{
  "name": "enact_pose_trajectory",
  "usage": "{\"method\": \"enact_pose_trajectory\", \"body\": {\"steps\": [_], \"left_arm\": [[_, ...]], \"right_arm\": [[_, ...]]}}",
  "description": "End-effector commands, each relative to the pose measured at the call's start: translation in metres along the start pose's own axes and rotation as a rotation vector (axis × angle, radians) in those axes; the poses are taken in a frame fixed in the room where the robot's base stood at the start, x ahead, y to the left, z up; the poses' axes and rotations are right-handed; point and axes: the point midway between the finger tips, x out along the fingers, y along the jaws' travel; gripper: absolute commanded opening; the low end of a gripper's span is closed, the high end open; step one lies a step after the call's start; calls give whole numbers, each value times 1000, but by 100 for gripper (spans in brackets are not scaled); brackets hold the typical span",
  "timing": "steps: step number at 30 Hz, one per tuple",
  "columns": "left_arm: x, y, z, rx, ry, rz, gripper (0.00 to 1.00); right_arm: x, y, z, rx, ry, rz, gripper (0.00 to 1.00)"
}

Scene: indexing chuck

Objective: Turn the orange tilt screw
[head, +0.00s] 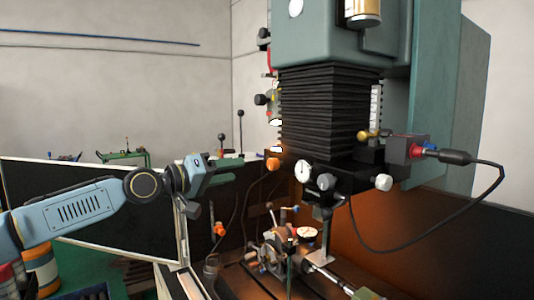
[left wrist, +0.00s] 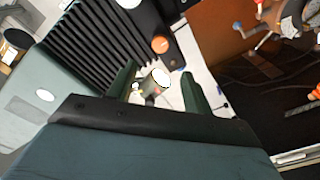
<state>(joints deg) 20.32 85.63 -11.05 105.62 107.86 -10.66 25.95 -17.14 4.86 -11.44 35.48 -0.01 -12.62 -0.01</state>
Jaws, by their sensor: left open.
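A round orange knob (head: 273,164), which looks like the tilt screw, sits at the lower left of the machine head, left of the white dial. It also shows in the left wrist view (left wrist: 160,45), just beyond the fingers. My left gripper (head: 236,161) is open, left of the knob and apart from it. In the left wrist view its two green fingers (left wrist: 158,88) are spread with nothing held between them. A second orange knob (head: 219,229) is lower down, below my left gripper. My right gripper is in neither view.
The black bellows (head: 318,110) and green machine column (head: 438,90) stand to the right. The chuck (head: 270,254) and several handles are on the machine bed below. A black cable (head: 440,222) loops at the right. Open space lies between my gripper and the machine head.

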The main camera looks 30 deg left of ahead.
Motion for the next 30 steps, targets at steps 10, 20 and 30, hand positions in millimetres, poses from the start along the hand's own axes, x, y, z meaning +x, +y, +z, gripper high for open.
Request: {"method": "enact_pose_trajectory", "body": {"steps": [10,20,30], "left_arm": [[20,3,-5,-6,8,1,50],[68,4,-2,-3,4,3,50],[108,1,1,-2,1,0,50]], "right_arm": [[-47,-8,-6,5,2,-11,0],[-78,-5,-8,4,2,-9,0],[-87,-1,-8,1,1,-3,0]]}}
